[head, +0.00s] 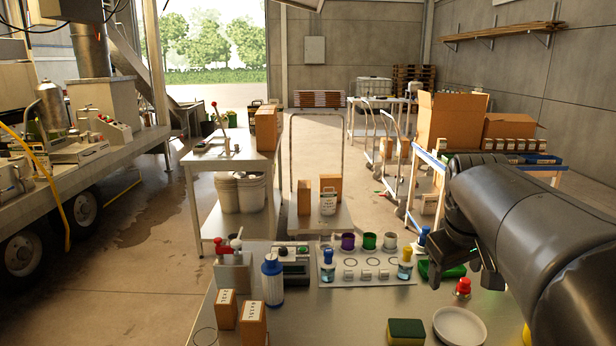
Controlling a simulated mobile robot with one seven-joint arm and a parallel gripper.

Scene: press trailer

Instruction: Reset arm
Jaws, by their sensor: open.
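My gripper (463,268) shows at the right, at the end of my dark arm, which reaches in from the lower right corner. Its dark fingers point down over the right part of the metal table (330,325). The fingers are apart and I see nothing held between them. A green item (440,270) lies just behind and below the fingers, partly hidden. A small red-capped bottle (462,289) stands just in front of the gripper. I cannot tell whether the fingers touch either one.
A white board (375,278) with coloured cups and small bottles lies mid-table. A blue-capped bottle (272,280), two brown boxes (252,325), a sponge (405,331) and a white dish (459,327) stand around it. Carts and a trailer (100,150) lie beyond, with open floor between.

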